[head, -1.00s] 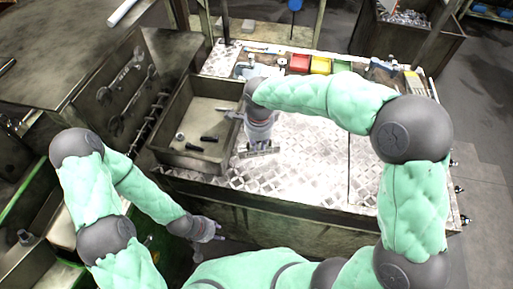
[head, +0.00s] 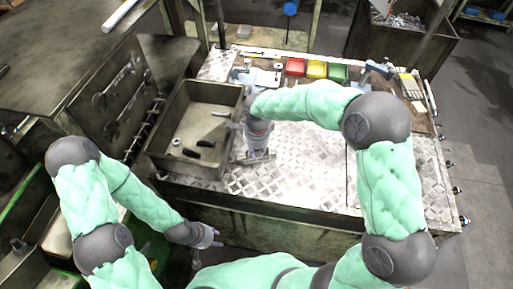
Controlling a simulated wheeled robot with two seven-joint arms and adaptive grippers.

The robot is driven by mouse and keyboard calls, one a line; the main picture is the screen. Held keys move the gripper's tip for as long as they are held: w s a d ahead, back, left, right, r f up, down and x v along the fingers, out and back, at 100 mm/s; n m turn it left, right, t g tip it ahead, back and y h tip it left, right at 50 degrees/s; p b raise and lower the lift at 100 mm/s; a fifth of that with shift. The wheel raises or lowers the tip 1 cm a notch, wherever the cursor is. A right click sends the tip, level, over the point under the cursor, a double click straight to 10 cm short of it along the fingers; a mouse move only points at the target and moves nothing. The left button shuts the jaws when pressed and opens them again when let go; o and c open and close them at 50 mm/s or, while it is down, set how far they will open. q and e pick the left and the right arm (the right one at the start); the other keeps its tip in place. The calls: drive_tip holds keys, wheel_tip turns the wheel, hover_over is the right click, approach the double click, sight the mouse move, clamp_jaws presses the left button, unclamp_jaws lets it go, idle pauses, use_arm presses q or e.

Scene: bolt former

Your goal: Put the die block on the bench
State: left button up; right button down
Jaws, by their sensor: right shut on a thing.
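The bench (head: 315,165) has a bright diamond-plate metal top. My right gripper (head: 257,157) reaches down low over the left part of this top, just right of a grey tray. It is shut on a small grey metal piece, which I take to be the die block; the fingers and wrist largely hide it. I cannot tell whether the piece touches the plate. My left gripper (head: 214,239) hangs in front of the bench, below its front edge, empty; its fingers look apart.
The grey tray (head: 163,161) holds a ring-shaped part (head: 177,142) and dark bolt-like parts (head: 206,143). The plate's middle and right are clear.

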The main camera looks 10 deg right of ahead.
sight(257, 161)
drive_tip(key=shift+w, duration=0.1)
drive_tip(key=c, duration=1.2)
unclamp_jaws()
wheel_tip(257, 161, up, 12)
drive_tip(key=p, duration=0.1)
drive_tip(key=shift+s, duration=0.4)
